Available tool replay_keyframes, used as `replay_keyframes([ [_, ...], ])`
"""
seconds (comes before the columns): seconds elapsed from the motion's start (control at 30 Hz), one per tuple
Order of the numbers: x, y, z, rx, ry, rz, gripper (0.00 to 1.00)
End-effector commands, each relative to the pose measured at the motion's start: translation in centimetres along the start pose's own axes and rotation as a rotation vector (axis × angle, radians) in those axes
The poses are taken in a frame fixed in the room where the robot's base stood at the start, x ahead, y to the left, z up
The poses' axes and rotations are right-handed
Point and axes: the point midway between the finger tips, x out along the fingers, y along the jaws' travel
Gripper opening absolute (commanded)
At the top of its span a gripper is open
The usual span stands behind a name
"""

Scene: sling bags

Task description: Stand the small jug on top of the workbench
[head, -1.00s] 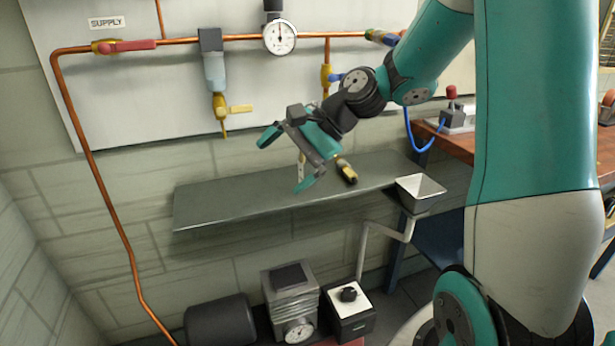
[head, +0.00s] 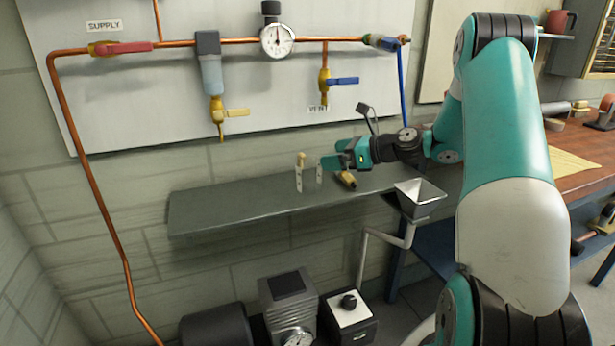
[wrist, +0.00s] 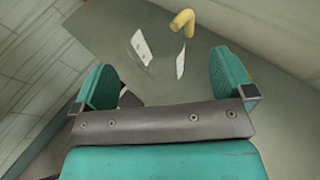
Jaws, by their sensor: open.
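A reddish-brown, jug-like vessel (head: 557,21) with a handle stands on a small wall shelf at the upper right of the head view; I cannot tell if it is the small jug. The workbench (head: 585,178) has a wooden top and blue legs and stands at the right, partly hidden by my arm. My gripper (head: 335,154) is open and empty, pointing left over the grey wall shelf (head: 230,207).
A metal funnel (head: 418,196) is at the shelf's right end. A yellow sheet (head: 572,161) lies on the workbench.

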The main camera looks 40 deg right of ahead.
Motion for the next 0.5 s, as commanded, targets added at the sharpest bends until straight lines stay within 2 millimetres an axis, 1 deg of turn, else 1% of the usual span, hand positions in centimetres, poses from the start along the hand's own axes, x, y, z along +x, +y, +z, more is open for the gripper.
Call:
replay_keyframes([
  [0.03,0.9,0.1,0.0,-0.002,-0.001,0.003,1.0],
  [0.1,1.8,0.0,0.0,-0.003,0.0,0.002,1.0],
  [0.27,2.7,0.1,0.0,-0.001,0.0,0.0,1.0],
  [0.33,3.5,0.3,-0.1,-0.002,0.0,0.003,1.0],
  [0.5,6.2,0.8,-0.1,-0.003,0.0,0.003,1.0],
])
